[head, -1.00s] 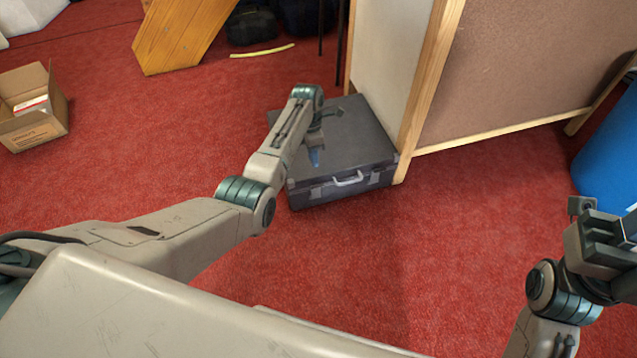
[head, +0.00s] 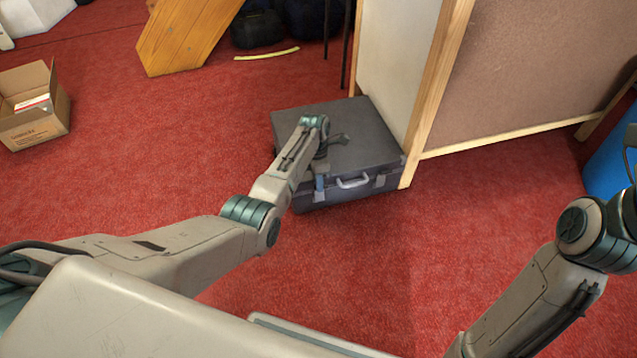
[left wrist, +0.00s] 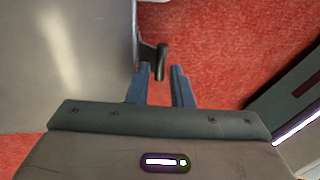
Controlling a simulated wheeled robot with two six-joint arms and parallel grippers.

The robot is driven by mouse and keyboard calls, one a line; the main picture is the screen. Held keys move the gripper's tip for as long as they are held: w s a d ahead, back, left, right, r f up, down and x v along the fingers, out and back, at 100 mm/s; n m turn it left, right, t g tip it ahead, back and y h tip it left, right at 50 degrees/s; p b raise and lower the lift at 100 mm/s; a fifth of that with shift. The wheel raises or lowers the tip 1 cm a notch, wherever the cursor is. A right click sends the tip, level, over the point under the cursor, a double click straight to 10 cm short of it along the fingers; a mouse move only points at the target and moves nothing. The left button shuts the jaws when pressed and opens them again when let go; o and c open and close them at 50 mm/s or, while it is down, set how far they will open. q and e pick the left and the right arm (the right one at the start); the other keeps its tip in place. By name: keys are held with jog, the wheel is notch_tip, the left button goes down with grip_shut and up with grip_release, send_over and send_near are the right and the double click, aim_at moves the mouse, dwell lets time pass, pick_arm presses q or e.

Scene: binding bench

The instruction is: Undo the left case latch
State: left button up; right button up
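The dark grey case (head: 350,130) lies flat on the red floor, its lid down, with a light handle (head: 353,183) on its front. My left gripper (head: 319,187) is at the left part of that front, and its blue fingers cover the left latch in the head view. In the left wrist view the fingers (left wrist: 161,70) are open. A small dark piece (left wrist: 161,58) sticks out from the edge of the case (left wrist: 60,70) and sits between or just beyond the fingertips; I cannot tell if they touch it. My right gripper is out of the picture.
The right latch (head: 381,181) is right of the handle. A wood-framed board (head: 520,70) stands close to the case's right side. An open cardboard box (head: 33,105) is at far left, a blue object (head: 608,165) at far right. Red floor is clear in front.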

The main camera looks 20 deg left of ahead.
pick_arm(q)
jog(key=shift+f, duration=0.1)
jog(key=shift+c, duration=0.2)
grip_shut()
jog(key=shift+s, duration=0.1)
